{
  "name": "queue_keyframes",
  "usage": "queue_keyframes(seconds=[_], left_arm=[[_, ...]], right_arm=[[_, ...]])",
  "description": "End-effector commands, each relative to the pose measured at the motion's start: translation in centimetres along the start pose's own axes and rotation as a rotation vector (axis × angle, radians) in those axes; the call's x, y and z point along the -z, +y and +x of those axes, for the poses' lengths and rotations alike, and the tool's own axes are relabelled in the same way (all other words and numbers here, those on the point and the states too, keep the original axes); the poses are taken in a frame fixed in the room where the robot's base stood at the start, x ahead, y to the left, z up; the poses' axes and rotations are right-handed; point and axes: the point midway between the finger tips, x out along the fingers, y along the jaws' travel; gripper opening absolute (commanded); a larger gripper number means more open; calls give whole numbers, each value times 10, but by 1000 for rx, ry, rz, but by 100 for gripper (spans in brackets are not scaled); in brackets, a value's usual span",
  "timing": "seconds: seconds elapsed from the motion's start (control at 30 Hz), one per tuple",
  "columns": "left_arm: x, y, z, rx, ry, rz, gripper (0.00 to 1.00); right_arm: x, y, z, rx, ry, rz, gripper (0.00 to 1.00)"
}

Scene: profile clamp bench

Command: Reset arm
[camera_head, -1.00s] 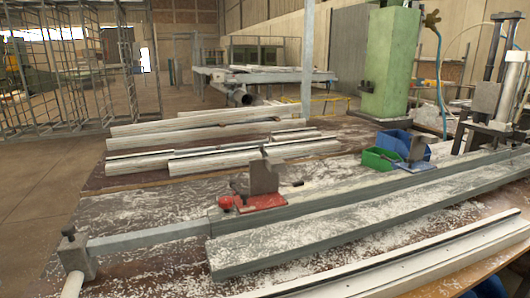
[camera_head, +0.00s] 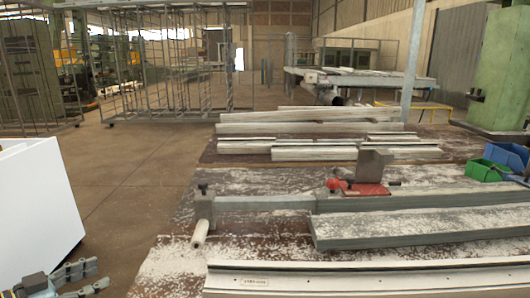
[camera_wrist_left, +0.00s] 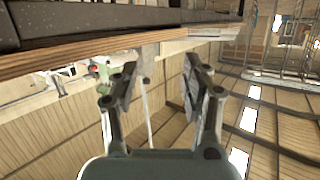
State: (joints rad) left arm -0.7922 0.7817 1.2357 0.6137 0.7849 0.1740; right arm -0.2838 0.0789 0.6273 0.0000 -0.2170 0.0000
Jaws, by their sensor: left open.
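My left gripper (camera_head: 100,275) is at the bottom left of the head view, with its two dark fingers apart and nothing between them. It is left of the bench and clear of the clamp and the profiles. In the left wrist view the same gripper (camera_wrist_left: 160,68) shows its fingers spread and empty. My right gripper is in neither view.
The bench carries a red-based clamp (camera_head: 362,188), a grey beam (camera_head: 420,226), a long white profile (camera_head: 370,280) and stacked profiles (camera_head: 310,128). A green bin (camera_head: 482,172) and blue bin (camera_head: 508,155) stand right. A white block (camera_head: 35,205) stands left. Open floor (camera_head: 125,170) lies between.

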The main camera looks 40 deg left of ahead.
Motion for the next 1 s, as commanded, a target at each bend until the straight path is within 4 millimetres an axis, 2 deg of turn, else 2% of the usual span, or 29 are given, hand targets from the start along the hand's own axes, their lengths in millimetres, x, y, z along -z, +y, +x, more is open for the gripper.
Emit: queue_keyframes(seconds=[0.03, 0.17, 0.27, 0.3, 0.37, 0.4, 0.47, 0.5, 0.6, 0.7, 0.8, 0.9, 1.0], left_arm=[[-23, 3, 0, 21, -39, 3, 47], [-87, 14, -4, 70, -178, 19, 47], [-153, 34, -11, 106, -327, 24, 47], [-183, 48, -14, 117, -398, 24, 47], [-228, 72, -21, 125, -510, 21, 47], [-257, 92, -26, 125, -585, 20, 47], [-296, 124, -33, 116, -696, 16, 47], [-319, 146, -39, 104, -770, 14, 47], [-366, 206, -53, 60, -937, 13, 47], [-396, 258, -66, 8, -1069, 18, 47], [-412, 294, -76, -36, -1160, 27, 47], [-418, 314, -81, -62, -1207, 35, 47], [-419, 320, -84, -71, -1224, 38, 47]], right_arm=[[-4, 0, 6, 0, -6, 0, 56], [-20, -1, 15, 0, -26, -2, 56], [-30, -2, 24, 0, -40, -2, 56], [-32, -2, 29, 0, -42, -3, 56], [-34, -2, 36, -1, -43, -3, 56], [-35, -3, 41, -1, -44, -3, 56], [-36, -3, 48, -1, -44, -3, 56], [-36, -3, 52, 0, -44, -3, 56], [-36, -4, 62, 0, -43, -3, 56], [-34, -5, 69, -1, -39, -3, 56], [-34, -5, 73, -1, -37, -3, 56], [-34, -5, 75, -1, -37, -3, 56], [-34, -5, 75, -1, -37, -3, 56]])
